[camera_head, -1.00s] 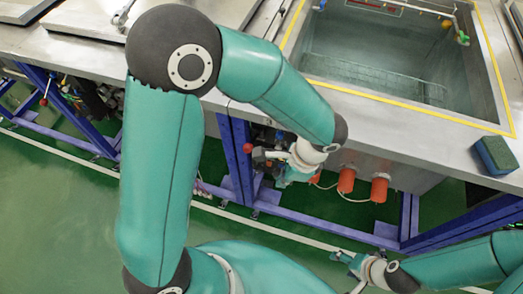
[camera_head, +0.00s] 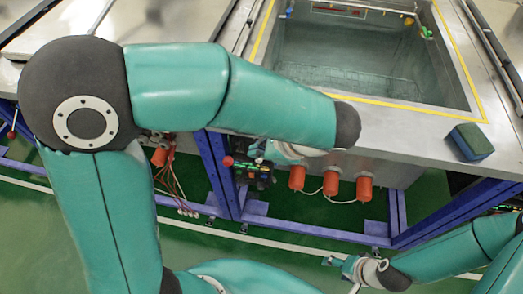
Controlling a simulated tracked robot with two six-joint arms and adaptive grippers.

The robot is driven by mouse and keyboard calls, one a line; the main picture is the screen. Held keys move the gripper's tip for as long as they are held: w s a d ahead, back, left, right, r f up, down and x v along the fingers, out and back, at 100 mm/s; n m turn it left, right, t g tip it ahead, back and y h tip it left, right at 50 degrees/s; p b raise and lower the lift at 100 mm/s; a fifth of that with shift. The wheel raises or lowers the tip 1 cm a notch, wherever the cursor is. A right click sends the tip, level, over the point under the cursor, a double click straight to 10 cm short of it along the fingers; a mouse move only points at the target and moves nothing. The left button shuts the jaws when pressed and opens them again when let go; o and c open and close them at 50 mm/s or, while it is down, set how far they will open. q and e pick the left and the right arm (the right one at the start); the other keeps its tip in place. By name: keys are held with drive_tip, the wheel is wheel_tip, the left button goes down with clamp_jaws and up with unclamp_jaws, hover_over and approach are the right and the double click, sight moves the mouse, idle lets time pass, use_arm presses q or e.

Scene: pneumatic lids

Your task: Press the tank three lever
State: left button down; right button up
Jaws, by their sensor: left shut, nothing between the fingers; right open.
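A lever with a red ball knob (camera_head: 228,161) sits under the front edge of the steel counter, beside a blue post. A dark valve body with small lights (camera_head: 255,178) is just right of the knob. My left gripper (camera_head: 258,152) is shut and empty, a little right of and above the knob. It is small and partly hidden by my forearm, so I cannot tell whether it touches the lever. A second red knob (camera_head: 12,134) shows at the far left. My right gripper (camera_head: 334,261) is open and empty, low over the green floor.
An open water tank (camera_head: 370,50) with a yellow border is set in the counter. A green-blue sponge (camera_head: 471,141) lies on its right side. Red cylinders (camera_head: 331,184) hang under the counter. Blue frame legs (camera_head: 213,165) stand near the lever.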

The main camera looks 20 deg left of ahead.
sight(231, 160)
use_arm(q)
drive_tip(key=x, duration=1.2)
drive_tip(key=shift+a+f+p, duration=0.1)
drive_tip(key=shift+f+p, duration=0.05)
drive_tip(key=shift+p, duration=0.25)
